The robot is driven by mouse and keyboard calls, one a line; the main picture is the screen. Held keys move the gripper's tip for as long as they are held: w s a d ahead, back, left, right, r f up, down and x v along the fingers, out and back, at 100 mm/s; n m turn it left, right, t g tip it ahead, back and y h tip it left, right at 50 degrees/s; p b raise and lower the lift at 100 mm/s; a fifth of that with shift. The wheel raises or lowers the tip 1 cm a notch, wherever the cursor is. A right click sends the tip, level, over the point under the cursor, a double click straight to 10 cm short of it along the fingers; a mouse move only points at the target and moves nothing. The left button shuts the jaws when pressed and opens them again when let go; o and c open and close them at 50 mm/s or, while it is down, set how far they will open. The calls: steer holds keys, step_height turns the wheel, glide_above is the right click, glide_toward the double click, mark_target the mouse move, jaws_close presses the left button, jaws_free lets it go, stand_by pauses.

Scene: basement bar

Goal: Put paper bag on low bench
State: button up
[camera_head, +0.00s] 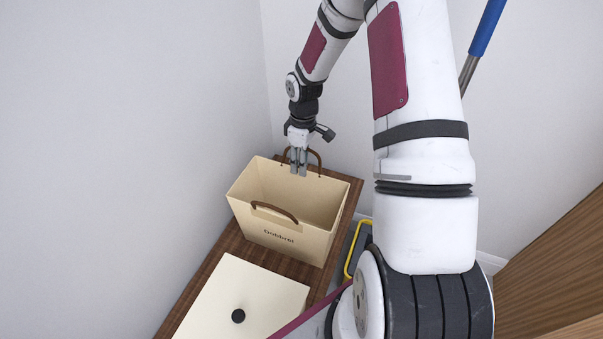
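A cream paper bag (318,246) with brown handles and dark lettering stands upright and open-topped on a low dark-wood bench (214,261). My gripper (299,172) points down at the bag's far rim, at its far brown handle. Its two fingers look close together, and the fingertips overlap the view of the bag's inside. The top of the far handle is partly hidden behind the gripper, so I cannot tell whether the handle is between the fingers. The near handle lies against the bag's front.
Grey walls stand to the left and behind. A yellow-handled item (351,245) is right of the bench. A blue-tipped pole (487,27) is upper right, wood panelling (560,275) lower right.

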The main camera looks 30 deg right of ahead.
steer(key=s+a+r+m+h, duration=0.1)
steer(key=s+a+r, duration=0.25)
steer(key=r, duration=0.55)
steer(key=s+a+r+m, duration=0.1)
steer(key=s+a+r, duration=0.1)
steer(key=s+r, duration=0.5)
steer(key=s+a+r+m+h, duration=0.1)
steer(key=s+a+r, duration=0.15)
steer(key=r, duration=0.85)
steer(key=s+a+r+m+t, duration=0.1)
steer(key=s+a, duration=0.3)
steer(key=s, duration=0.5)
steer(key=s+a+r+m+t+y, duration=0.1)
steer(key=s+a+r+m, duration=0.1)
steer(key=s, duration=0.7)
steer(key=shift+s+a+r+m+p, duration=0.35)
steer(key=shift+a+r, duration=0.5)
steer(key=shift+a, duration=0.35)
